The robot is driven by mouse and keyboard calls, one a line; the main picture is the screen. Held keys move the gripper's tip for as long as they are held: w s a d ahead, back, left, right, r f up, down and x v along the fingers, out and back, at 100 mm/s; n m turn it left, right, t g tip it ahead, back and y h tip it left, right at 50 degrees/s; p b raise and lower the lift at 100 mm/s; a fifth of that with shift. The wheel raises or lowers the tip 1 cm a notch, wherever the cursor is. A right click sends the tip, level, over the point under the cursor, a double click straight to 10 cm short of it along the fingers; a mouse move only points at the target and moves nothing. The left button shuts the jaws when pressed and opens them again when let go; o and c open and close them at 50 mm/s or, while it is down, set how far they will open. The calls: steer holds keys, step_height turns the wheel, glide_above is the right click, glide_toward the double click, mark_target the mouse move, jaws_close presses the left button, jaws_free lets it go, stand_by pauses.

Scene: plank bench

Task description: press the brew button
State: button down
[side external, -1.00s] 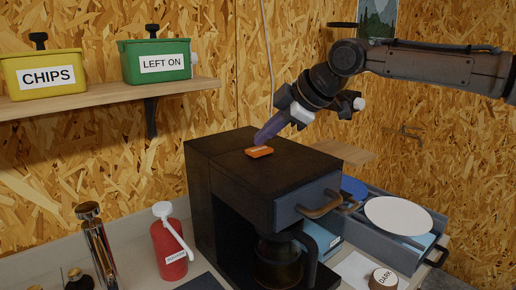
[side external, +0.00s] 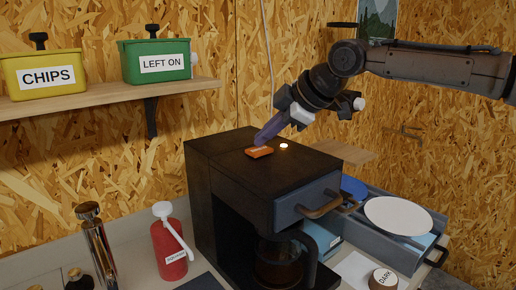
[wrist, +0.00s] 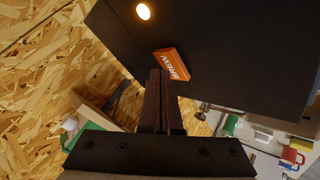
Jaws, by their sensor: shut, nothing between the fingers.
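The brew button is an orange block (side external: 259,152) on top of the black coffee machine (side external: 228,165). The wrist view shows it too, with the white word BREW on the orange button (wrist: 172,64). My gripper (side external: 262,139) is shut and empty, its fingertips at the button and seeming to touch it. In the wrist view the closed fingers (wrist: 161,76) reach the button's edge. A small round light (side external: 284,146) glows white on the machine's top beside the button; it also glows in the wrist view (wrist: 143,11). A glass carafe (side external: 278,262) with dark contents stands in the machine.
A red bottle (side external: 169,250) and a metal cylinder (side external: 97,245) stand left of the machine. An open drawer (side external: 404,240) holding a white plate (side external: 398,216) is at right. A shelf (side external: 100,99) carries yellow and green bins. Space above the machine is otherwise clear.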

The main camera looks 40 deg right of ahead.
mark_target(266, 150)
steer(key=shift+r, duration=0.1)
steer(key=shift+r, duration=2.9)
steer(key=shift+d+r, duration=0.15)
steer(key=s+d+f+m+h, duration=0.1)
steer(key=s+d+f+m, duration=0.1)
steer(key=s+d, duration=0.35)
steer(key=s+d+f+m, duration=0.1)
steer(key=s+d, duration=0.1)
steer(key=s, duration=0.7)
steer(key=s+d+f+m+g, duration=0.1)
steer(key=s+f+m, duration=0.3)
steer(key=s+f, duration=0.3)
steer(key=s+d+f+m+g+h, duration=0.1)
steer(key=s+f+m, duration=0.3)
steer(key=s+f, duration=0.4)
step_height(266, 150, down, 6)
steer(key=shift+d+f+g, duration=0.1)
steer(key=shift+d+g, duration=0.25)
steer(key=shift+g, duration=0.35)
